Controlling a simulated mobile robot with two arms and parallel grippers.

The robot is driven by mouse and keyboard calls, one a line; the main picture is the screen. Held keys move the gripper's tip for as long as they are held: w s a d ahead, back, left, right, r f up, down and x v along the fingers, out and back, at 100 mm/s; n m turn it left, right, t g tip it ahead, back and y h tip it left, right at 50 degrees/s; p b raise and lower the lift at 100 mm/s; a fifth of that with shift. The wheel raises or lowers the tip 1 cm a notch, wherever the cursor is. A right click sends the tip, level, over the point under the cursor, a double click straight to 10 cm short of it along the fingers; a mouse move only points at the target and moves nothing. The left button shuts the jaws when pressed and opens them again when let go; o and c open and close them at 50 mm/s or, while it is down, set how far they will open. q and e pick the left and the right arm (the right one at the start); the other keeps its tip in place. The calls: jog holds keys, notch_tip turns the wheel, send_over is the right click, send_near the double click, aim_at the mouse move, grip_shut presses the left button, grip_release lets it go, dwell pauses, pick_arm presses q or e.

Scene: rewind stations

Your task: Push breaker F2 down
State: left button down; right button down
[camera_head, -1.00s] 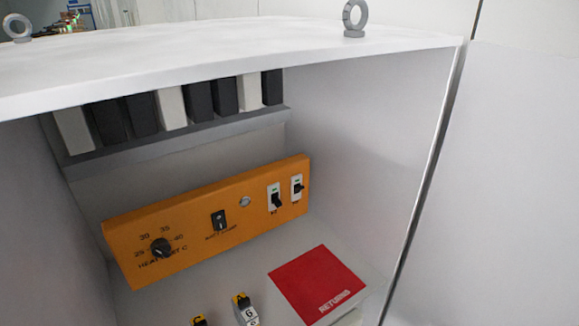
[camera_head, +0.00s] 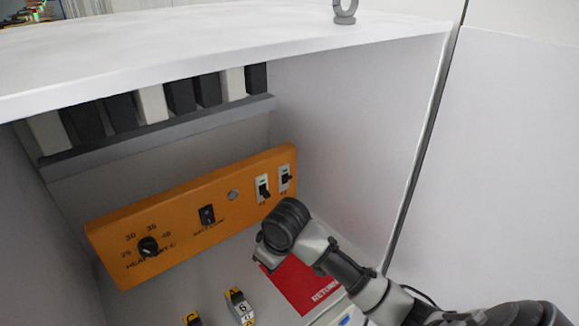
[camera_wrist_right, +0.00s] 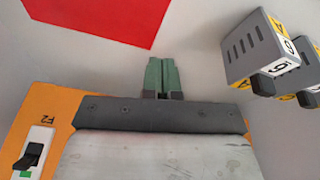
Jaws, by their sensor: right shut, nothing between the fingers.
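Breaker F2 (camera_wrist_right: 30,155) has a white face, a black lever and a green window. Its label reads F2 in the right wrist view, left of my gripper. In the head view it appears to be the right one (camera_head: 285,178) of two breakers on the orange panel (camera_head: 140,217); the labels there are too small to read. My right gripper (camera_wrist_right: 160,75) is shut and empty, its green fingertips together and apart from the breaker. In the head view my right arm reaches in below the breakers, before the red plate; its fingertips are hard to make out. My left gripper is out of view.
The panel also carries the other breaker (camera_head: 263,188), a black switch (camera_head: 207,215) and a heat dial (camera_head: 148,246). A red plate (camera_head: 305,283) and number-tagged blocks (camera_head: 240,306) lie below. Cabinet walls enclose the sides; a white top (camera_head: 220,35) hangs over.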

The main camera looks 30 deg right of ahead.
jog(key=w+d+r+m, duration=0.1)
jog(key=w+d+r, duration=0.55)
jog(key=r, duration=0.35)
jog(key=m, duration=0.2)
send_near(287, 175)
jog(key=s+v, duration=0.1)
jog(key=v, duration=0.3)
jog(key=shift+w+a, duration=0.15)
jog(key=shift+a, duration=0.1)
jog(key=shift+w+f, duration=0.1)
jog(key=shift+f, duration=0.1)
jog(key=p+x, duration=0.3)
jog(key=x, duration=0.5)
jog(key=shift+w+f+p, duration=0.15)
jog(key=shift+f+p, duration=0.15)
jog(key=shift+w+f, duration=0.15)
jog(key=shift+f, duration=0.45)
